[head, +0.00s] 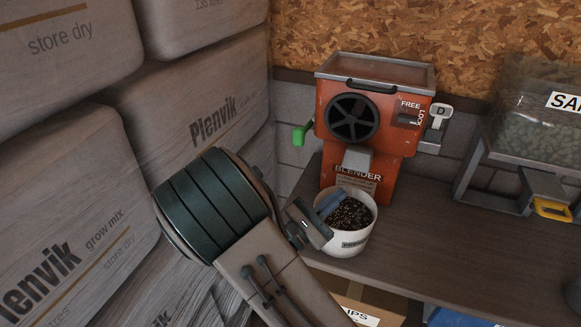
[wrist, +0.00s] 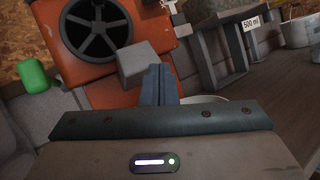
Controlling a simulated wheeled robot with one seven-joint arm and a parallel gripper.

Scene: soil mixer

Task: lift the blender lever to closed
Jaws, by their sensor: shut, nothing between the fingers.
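The orange blender (head: 392,140) stands at the back of the bench, with a black fan wheel on its front. A green lever handle (head: 302,133) sticks out low from its left side, apart from the body. The green handle also shows at the left edge of the wrist view (wrist: 33,75). My gripper (head: 330,203) is shut and empty, its blue-grey fingers together over the white pot, below and right of the green handle. In the wrist view the fingers (wrist: 158,82) are beside the blender's grey spout (wrist: 138,64); I cannot tell whether they touch it.
A white pot (head: 350,244) holding dark granules stands under the spout (head: 358,160). A FREE/LOCK slide (head: 409,119) and a grey tag marked D (head: 440,115) are on the blender's right. Stacked bags (head: 210,105) crowd the left. The bench (head: 440,215) is bare right of the pot.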

